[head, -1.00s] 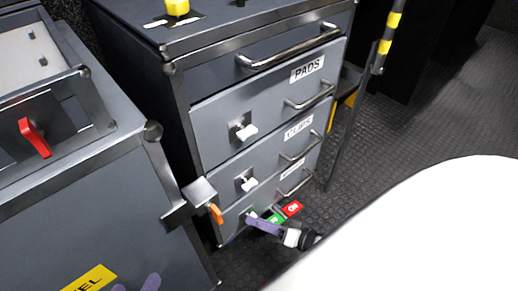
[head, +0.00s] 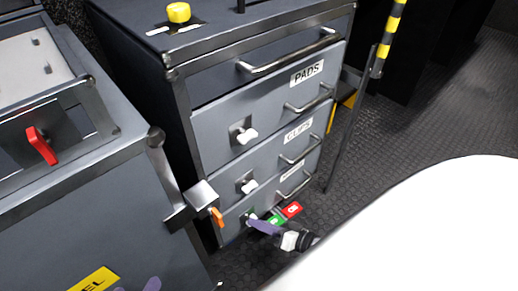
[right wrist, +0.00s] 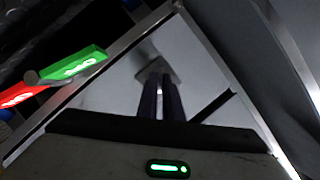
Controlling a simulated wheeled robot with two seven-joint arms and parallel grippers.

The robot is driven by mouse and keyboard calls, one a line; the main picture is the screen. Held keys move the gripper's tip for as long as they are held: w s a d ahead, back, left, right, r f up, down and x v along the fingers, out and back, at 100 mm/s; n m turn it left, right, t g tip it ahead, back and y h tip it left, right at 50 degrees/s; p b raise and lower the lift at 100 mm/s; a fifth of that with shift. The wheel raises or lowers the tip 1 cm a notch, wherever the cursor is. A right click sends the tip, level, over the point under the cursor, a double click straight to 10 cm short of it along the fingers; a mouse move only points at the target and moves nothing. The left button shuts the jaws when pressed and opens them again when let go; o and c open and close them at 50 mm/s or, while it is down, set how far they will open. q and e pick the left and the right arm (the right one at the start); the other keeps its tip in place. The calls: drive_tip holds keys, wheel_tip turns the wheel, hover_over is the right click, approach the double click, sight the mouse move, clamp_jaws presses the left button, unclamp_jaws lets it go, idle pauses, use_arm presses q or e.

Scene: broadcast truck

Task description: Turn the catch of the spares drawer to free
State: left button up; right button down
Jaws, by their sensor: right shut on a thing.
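The bottom drawer (head: 270,202) of the grey cabinet has a label too small to read; I take it as the spares drawer. Its catch (head: 250,216) is small and pale and mostly hidden by my right gripper (head: 262,226). In the right wrist view, the gripper's dark fingers (right wrist: 160,95) are close together at the catch's square plate (right wrist: 158,72), shut on the catch. The handle's exact angle is hidden. Two purple fingertips of my left gripper (head: 136,287) show apart at the bottom left edge, away from the cabinet.
The PADS drawer (head: 275,100) and CLIPS drawer (head: 265,155) above have white catches. A green tag (head: 274,221) and a red tag (head: 291,209) sit beside my right gripper. A grey case with a red handle (head: 41,146) stands left. A striped pole (head: 385,45) stands right.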

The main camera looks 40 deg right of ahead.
use_arm(q)
drive_tip(key=shift+s+a+f+g+y+p, duration=0.15)
drive_tip(key=shift+a+f+g+y+p, duration=0.25)
drive_tip(key=shift+f+p, duration=0.35)
drive_tip(key=shift+s+a+f+g+y+p, duration=0.25)
drive_tip(key=shift+a+f+p, duration=0.25)
drive_tip(key=shift+f+p, duration=0.2)
drive_tip(key=shift+s+a+f+g+y+p, duration=0.1)
drive_tip(key=shift+a+f+g+y+p, duration=0.3)
drive_tip(key=shift+f+p, duration=0.35)
use_arm(e)
drive_tip(key=shift+a+r+n+g+h, duration=0.1)
drive_tip(key=shift+a+n+g+h, duration=0.05)
drive_tip(key=shift+n+h, duration=1.05)
drive_tip(key=shift+a+r+n+g+h, duration=0.15)
drive_tip(key=shift+n+h, duration=0.55)
drive_tip(key=shift+n, duration=0.9)
drive_tip(key=shift+f, duration=0.1)
drive_tip(key=c, duration=1.9)
unclamp_jaws()
